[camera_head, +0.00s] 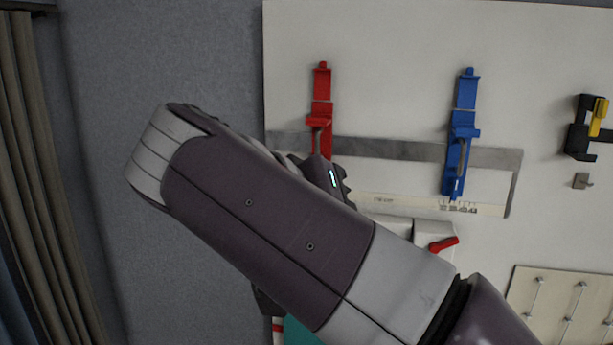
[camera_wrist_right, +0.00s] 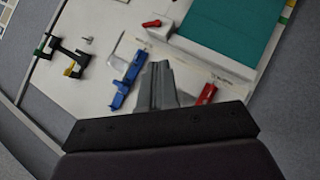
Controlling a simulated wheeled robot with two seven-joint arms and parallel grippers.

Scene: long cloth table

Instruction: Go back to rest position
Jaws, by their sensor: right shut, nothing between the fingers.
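My right arm, dark purple and light grey, crosses the head view from the lower right to the left above the table. It hides most of its own gripper there; a dark part with a small lit strip shows behind the arm. In the right wrist view my right gripper (camera_wrist_right: 158,68) has its grey fingers together with nothing between them. It points over the pale table (camera_wrist_right: 105,22) between a blue tool and a red tool, and no contact shows. My left gripper is in neither view.
A red tool (camera_head: 320,112), a blue tool (camera_head: 462,130) and a black and yellow tool (camera_head: 582,130) lie on the pale table. A white fixture with a red lever (camera_head: 444,244) and a teal surface (camera_wrist_right: 232,30) are nearby. A pegged board (camera_head: 560,310) is lower right. Grey floor (camera_head: 150,60) lies left.

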